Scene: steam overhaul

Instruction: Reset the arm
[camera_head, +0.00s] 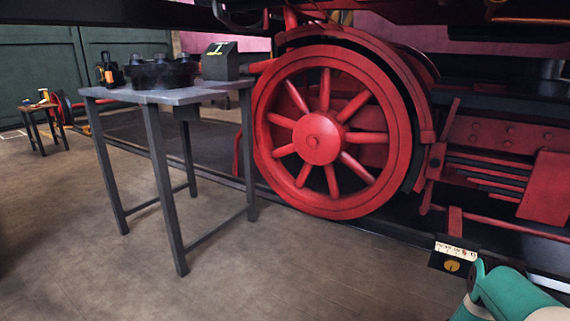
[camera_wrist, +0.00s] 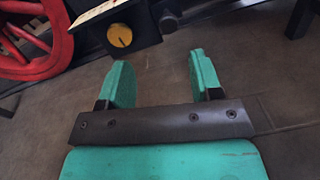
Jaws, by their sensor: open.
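My gripper (camera_wrist: 158,82) shows in the wrist view with its two green fingers apart and nothing between them. In the head view only a green part of my arm (camera_head: 508,293) shows at the bottom right corner; the fingers are not clear there.
A large red spoked wheel (camera_head: 319,138) stands on the locomotive. A dark box with a yellow knob (camera_head: 452,266) sits low beside it and also shows in the wrist view (camera_wrist: 119,36). A grey table (camera_head: 150,97) holds dark parts. Open floor (camera_head: 90,255) lies in front.

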